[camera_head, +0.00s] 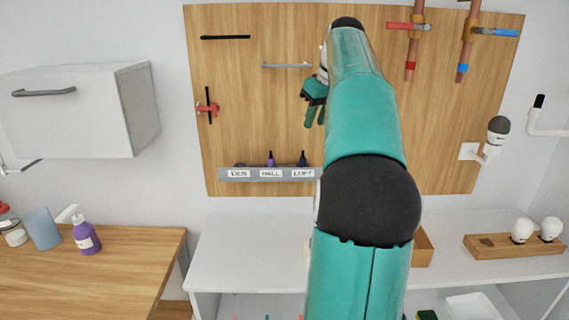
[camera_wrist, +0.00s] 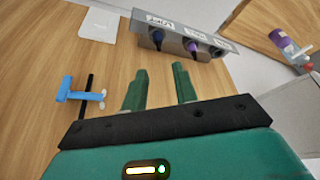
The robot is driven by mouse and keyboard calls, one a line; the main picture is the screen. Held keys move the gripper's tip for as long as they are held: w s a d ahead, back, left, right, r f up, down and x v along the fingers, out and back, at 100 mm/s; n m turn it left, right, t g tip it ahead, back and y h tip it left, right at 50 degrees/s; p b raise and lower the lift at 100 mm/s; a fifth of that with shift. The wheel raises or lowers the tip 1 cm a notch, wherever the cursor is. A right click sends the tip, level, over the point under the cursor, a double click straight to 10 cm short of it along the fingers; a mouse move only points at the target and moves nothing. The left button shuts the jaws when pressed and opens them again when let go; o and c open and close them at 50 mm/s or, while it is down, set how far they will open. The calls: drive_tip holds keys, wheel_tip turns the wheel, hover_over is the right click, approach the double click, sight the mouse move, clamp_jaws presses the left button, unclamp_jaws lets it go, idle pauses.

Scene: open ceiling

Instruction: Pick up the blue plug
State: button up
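The blue plug (camera_head: 303,158) is dark navy and stands in the labelled grey rail (camera_head: 226,174) at its LOFT end. In the wrist view, where the scene is turned over, the blue plug (camera_wrist: 157,38) pokes out of the rail (camera_wrist: 175,29). A purple plug (camera_head: 270,159) stands at the HALL label; it also shows in the wrist view (camera_wrist: 193,46). My gripper (camera_head: 315,123) is above the rail, near the LOFT end, apart from the plug. In the wrist view my gripper (camera_wrist: 160,67) has its green fingers spread, with nothing between them.
A blue-handled fitting (camera_wrist: 83,96) is on the wooden board (camera_wrist: 120,60), left of my fingers in the wrist view. A grey bar (camera_head: 285,65) and a red-handled fitting (camera_head: 207,108) are on the board. A purple bottle (camera_head: 85,238) stands on the left counter.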

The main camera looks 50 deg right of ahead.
hover_over(304, 159)
drive_tip(key=s, duration=0.2)
drive_tip(key=f, duration=0.7)
drive_tip(key=shift+a+f, duration=0.2)
drive_tip(key=shift+a, duration=0.05)
drive_tip(key=shift+w+f, duration=0.15)
drive_tip(key=shift+f, duration=0.1)
drive_tip(key=shift+x, duration=2.55)
drive_tip(key=shift+d, duration=0.15)
drive_tip(key=shift+c, duration=0.2)
clamp_jaws()
